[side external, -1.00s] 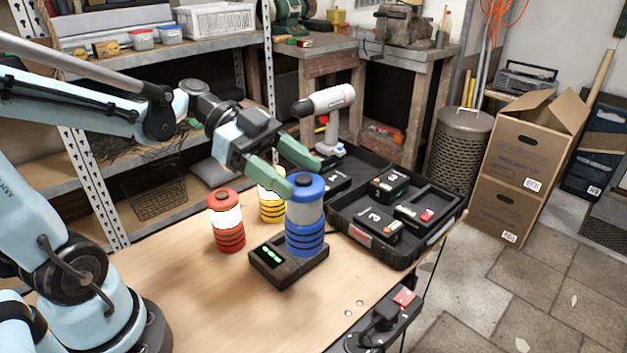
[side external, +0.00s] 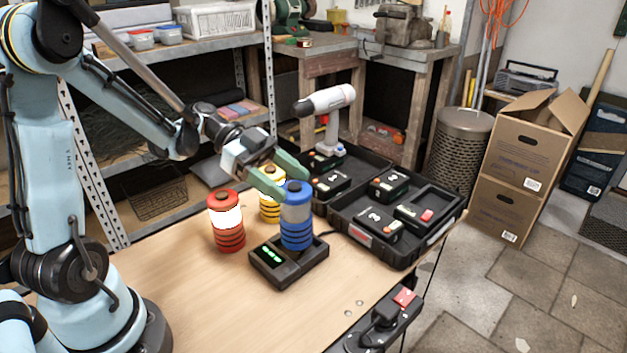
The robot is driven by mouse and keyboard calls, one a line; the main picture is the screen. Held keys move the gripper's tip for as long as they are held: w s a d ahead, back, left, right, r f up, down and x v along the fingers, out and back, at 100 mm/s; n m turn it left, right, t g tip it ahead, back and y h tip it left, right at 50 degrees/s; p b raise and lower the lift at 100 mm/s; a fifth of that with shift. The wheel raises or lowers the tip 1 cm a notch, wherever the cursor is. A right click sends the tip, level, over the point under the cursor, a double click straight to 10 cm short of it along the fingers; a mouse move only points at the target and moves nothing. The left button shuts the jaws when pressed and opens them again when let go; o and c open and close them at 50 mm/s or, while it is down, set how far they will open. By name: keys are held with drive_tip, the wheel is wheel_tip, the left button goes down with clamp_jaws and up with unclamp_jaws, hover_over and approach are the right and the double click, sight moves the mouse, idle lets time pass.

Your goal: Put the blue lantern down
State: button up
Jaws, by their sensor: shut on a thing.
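The blue lantern (side external: 297,235) has a blue top, a grey unlit middle and a ribbed blue lower part. It stands upright, over or on the back right part of a black charger base (side external: 279,273) with a green display. I cannot tell if its bottom touches the base. My gripper (side external: 284,184) comes from the upper left and is shut on the upper part of the blue lantern, with green fingers on either side.
A lit red lantern (side external: 226,238) and a yellow lantern (side external: 269,206) stand close to the left. A black case (side external: 447,236) with battery packs and a white drill (side external: 325,110) lies to the right. The front of the wooden bench (side external: 215,310) is clear.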

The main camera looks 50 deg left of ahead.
drive_tip(key=shift+f, duration=1.4)
drive_tip(key=o, duration=1.7)
drive_tip(key=shift+c, duration=0.2)
drive_tip(key=shift+r, duration=0.1)
drive_tip(key=shift+r, duration=0.25)
drive_tip(key=v, duration=0.7)
drive_tip(key=shift+a, duration=0.25)
drive_tip(key=shift+d+r, duration=0.1)
